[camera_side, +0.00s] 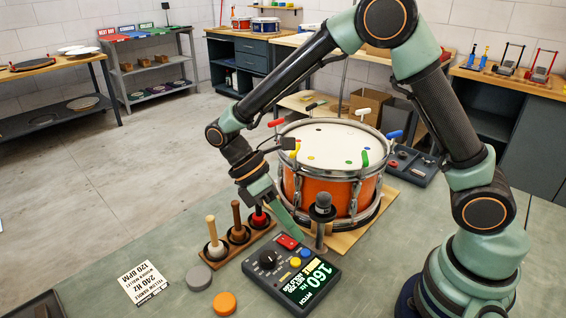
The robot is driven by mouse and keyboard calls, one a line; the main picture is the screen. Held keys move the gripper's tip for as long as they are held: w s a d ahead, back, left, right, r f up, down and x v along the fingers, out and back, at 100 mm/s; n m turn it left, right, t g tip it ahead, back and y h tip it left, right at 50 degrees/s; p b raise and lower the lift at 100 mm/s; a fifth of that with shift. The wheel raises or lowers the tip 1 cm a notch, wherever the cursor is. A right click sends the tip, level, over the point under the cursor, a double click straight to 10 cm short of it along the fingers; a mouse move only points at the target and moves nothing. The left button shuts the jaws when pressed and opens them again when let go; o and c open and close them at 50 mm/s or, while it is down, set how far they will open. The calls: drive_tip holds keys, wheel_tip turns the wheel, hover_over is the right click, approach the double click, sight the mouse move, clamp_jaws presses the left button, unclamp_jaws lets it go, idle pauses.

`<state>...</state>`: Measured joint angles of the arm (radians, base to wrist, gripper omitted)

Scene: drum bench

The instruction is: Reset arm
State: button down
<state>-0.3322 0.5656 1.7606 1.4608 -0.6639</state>
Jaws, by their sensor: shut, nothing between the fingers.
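My gripper (290,224) points down just left of the drum and above the back edge of the tuner box. Its green fingers are together with nothing visible between them. The orange snare drum (310,190) sits on a wooden board, with coloured T-handled keys around its rim. The dark tuner box (292,270) has a black knob, red, yellow and blue buttons, and a lit display reading 160 Hz. I cannot tell whether the fingertips touch anything there.
A wooden rack (238,238) holds several upright mallets left of the drum. A grey disc (198,277), an orange disc (224,303) and a white card (143,282) lie on the bench. A microphone (322,208) stands before the drum. A dark tray (412,165) lies behind right.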

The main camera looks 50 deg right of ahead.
drive_tip(key=d+r+m+t+y, duration=0.2)
drive_tip(key=d+r+m+t, duration=0.8)
drive_tip(key=r, duration=0.4)
drive_tip(key=shift+s+m+t, duration=0.2)
drive_tip(key=shift+m+t, duration=0.5)
drive_tip(key=shift+t, duration=0.6)
drive_tip(key=shift+r, duration=0.1)
